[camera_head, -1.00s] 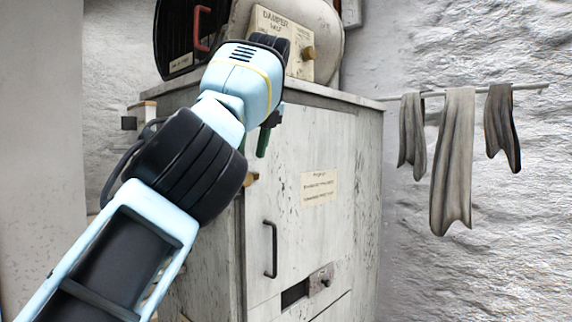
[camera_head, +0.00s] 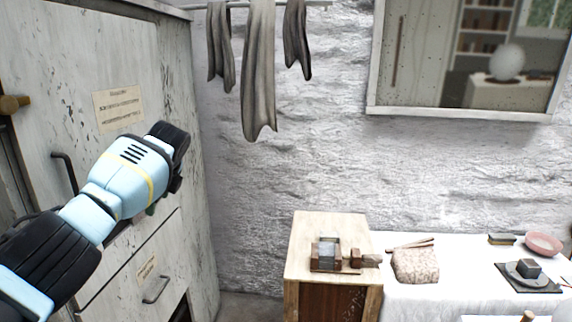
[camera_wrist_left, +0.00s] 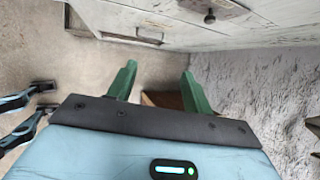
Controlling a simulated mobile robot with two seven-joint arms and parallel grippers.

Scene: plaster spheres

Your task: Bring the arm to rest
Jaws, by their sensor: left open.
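My left arm comes in from the left in the head view, and its light blue wrist with black joints hangs in front of the grey cabinet (camera_head: 150,65). Its gripper points away from the head camera, and only a bit of green finger shows below the wrist. In the left wrist view, the left gripper (camera_wrist_left: 158,82) is open, with its two green fingers apart and nothing between them. The cabinet's front shows beyond the fingers. My right gripper does not show.
A wooden stand (camera_head: 299,244) holds a small glass-and-wood item (camera_head: 327,254). Beside it, a white-clothed table (camera_head: 400,300) bears a pinkish block (camera_head: 415,265) and a pink bowl (camera_head: 543,243). Grey cloths (camera_head: 260,70) hang on a rail. A framed mirror or window (camera_head: 450,112) is at upper right.

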